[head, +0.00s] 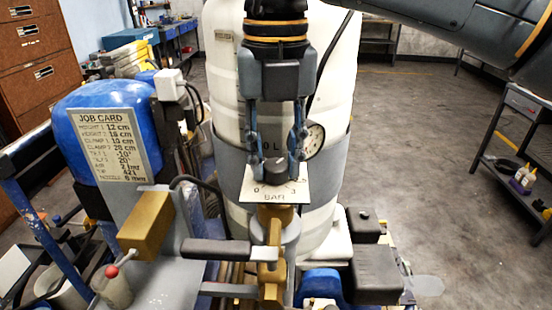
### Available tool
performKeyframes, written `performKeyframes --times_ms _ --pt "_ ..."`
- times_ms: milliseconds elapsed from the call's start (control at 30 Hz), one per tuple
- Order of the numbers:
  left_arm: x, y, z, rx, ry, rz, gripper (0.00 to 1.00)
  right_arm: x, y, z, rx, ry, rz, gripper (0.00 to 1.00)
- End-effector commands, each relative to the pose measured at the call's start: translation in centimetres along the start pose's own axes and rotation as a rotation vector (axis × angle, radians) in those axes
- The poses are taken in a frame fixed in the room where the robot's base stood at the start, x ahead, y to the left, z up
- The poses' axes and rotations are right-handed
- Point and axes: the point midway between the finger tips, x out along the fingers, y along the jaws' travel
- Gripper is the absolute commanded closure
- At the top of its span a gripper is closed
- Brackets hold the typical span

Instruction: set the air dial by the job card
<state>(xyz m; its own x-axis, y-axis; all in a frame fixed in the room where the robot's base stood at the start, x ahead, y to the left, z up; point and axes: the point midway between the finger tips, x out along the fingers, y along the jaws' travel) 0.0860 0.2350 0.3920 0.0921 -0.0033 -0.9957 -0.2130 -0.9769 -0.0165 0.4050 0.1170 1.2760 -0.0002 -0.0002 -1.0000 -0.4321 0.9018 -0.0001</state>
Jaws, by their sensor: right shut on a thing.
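The air dial is a dark round knob (276,174) on a white scale plate (290,190) marked BAR, with 0 at its left and 3 at its right. My right gripper (276,160) points down from above and is shut on the knob. The fingers and knob hide the upper scale, and I cannot make out the pointer. The job card (110,133) is a pale panel in front of a blue tank at the left. It has a line for AIR in bar, whose number is too small to read surely. My left gripper is not in view.
A large white tank (225,70) with a grey band stands right behind the dial. A round gauge (314,140) sits on it. A brass block (146,225) and a grey lever (215,250) lie left and in front. Open floor is at the right.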

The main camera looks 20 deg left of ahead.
Motion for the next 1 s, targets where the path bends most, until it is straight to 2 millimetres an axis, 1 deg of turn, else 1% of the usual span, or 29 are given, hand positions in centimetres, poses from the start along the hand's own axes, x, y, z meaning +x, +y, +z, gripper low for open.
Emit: performKeyframes --times_ms 100,333,867,900,967,1000 --pt "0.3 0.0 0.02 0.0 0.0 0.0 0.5 -0.06 -0.02 0.09 0.066 -0.005 0.002 1.0" --pt "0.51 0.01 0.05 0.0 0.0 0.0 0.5 -0.1 -0.03 0.09 0.144 -0.004 0.002 1.0" --pt "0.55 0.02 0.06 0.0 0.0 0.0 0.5 -0.17 -0.05 0.1 0.17 -0.005 0.002 1.0" --pt "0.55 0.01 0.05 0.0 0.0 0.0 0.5 -0.18 -0.05 0.1 0.17 -0.005 0.002 0.67" --pt "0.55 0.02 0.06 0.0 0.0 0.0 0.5 -0.17 -0.05 0.1 0.17 -0.005 0.002 0.55" --pt "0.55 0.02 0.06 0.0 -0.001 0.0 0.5 -0.16 -0.04 0.09 0.169 -0.004 0.002 0.47"
